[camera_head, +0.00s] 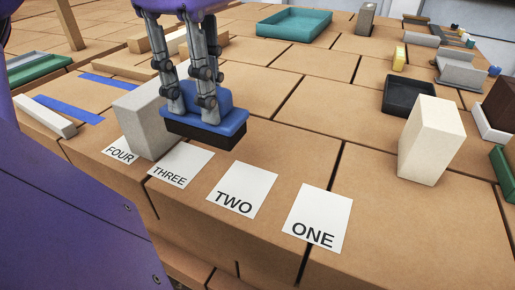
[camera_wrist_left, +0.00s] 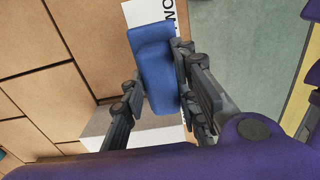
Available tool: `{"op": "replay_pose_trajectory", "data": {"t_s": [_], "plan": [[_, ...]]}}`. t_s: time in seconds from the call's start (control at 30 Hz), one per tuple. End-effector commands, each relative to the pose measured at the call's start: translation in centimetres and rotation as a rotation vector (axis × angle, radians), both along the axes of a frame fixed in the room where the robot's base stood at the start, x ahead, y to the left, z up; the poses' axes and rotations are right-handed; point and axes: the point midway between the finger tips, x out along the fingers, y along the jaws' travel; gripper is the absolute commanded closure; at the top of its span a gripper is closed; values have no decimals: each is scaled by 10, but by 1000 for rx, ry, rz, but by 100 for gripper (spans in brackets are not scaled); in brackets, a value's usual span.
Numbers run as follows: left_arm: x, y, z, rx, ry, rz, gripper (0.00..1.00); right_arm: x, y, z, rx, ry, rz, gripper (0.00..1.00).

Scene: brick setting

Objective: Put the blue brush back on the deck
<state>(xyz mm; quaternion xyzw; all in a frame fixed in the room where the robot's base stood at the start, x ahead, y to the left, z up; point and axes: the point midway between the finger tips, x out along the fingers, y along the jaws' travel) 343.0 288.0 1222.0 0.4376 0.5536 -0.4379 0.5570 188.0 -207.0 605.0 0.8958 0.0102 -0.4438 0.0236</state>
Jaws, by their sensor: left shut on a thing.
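The blue brush (camera_head: 222,122) has a blue top and a dark underside. My left gripper (camera_head: 208,112) comes down from above with its fingers shut on the brush. In the left wrist view, the brush (camera_wrist_left: 155,70) lies between the two fingers (camera_wrist_left: 158,100). In the head view the brush appears just behind the cards THREE (camera_head: 180,165) and TWO (camera_head: 242,190); I cannot tell whether its underside touches the tan brick deck (camera_head: 290,150). My right gripper is in neither view.
A pale grey block (camera_head: 148,118) stands close left of the brush. Cards FOUR (camera_head: 120,150) and ONE (camera_head: 318,218) lie along the front edge. A cream block (camera_head: 430,140), a black tray (camera_head: 409,97) and a teal tray (camera_head: 295,24) stand farther off. Blue strips (camera_head: 68,110) lie left.

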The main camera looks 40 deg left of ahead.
Motion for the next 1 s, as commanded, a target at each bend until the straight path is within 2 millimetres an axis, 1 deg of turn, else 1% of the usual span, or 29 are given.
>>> {"op": "replay_pose_trajectory", "data": {"t_s": [0.27,0.4,0.5,0.6,0.73,0.9,1.0], "plan": [[13,-15,-10,12,3,5,97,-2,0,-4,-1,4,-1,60],[25,-31,-38,12,9,4,97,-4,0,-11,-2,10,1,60],[32,-41,-52,10,6,1,97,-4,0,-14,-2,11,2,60],[37,-47,-59,7,3,1,97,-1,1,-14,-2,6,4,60],[40,-52,-66,6,1,0,97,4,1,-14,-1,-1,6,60],[42,-54,-90,3,3,1,97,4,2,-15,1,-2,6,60],[42,-54,-97,2,-1,1,97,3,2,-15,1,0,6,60]]}}
